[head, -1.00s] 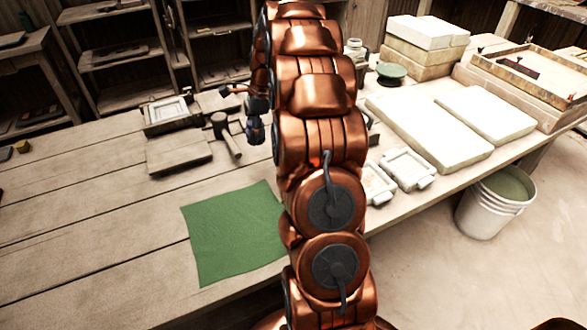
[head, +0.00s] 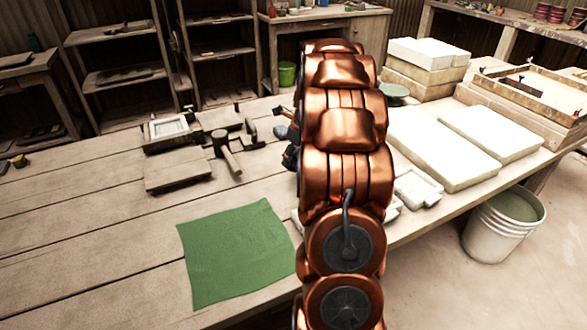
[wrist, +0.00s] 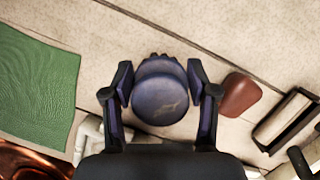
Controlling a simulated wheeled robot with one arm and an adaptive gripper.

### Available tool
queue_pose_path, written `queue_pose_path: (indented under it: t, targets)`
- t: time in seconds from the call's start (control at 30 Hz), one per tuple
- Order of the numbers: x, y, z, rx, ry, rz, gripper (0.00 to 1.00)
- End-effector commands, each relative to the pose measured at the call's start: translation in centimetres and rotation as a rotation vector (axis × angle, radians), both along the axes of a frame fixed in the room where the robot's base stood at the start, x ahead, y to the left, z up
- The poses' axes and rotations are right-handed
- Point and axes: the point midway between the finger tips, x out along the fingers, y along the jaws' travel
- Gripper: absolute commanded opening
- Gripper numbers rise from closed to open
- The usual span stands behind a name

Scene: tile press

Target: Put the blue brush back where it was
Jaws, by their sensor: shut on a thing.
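The blue brush (wrist: 160,97) shows in the wrist view as a dark blue round top with a worn patch, with dark bristly edges behind it. My gripper (wrist: 160,88) is shut on it, one finger on each side. In the head view my copper arm hides most of the gripper; only small dark parts of it (head: 289,150) show at the arm's left edge, above the table. The brush cannot be made out clearly there. Whether the brush touches the table is not clear.
A green cloth (head: 236,255) lies on the table (head: 90,235). A mallet (head: 228,155), a flat wooden block (head: 178,172) and a framed mould (head: 170,130) lie left of my arm. White slabs (head: 445,150) lie right. A red-brown object (wrist: 240,94) lies beside my gripper.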

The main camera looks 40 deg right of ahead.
Motion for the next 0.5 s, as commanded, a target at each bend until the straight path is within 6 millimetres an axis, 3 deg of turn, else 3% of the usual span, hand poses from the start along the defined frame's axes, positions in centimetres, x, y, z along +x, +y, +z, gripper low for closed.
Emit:
queue_pose_path:
  t: [0.4, 0.5]
  targets:
    - [0.0, 0.1, -4.2, 0.0, -0.001, 0.0, 0.3]
    - [0.0, 0.0, -4.4, -0.002, -0.002, 0.0, 0.3]
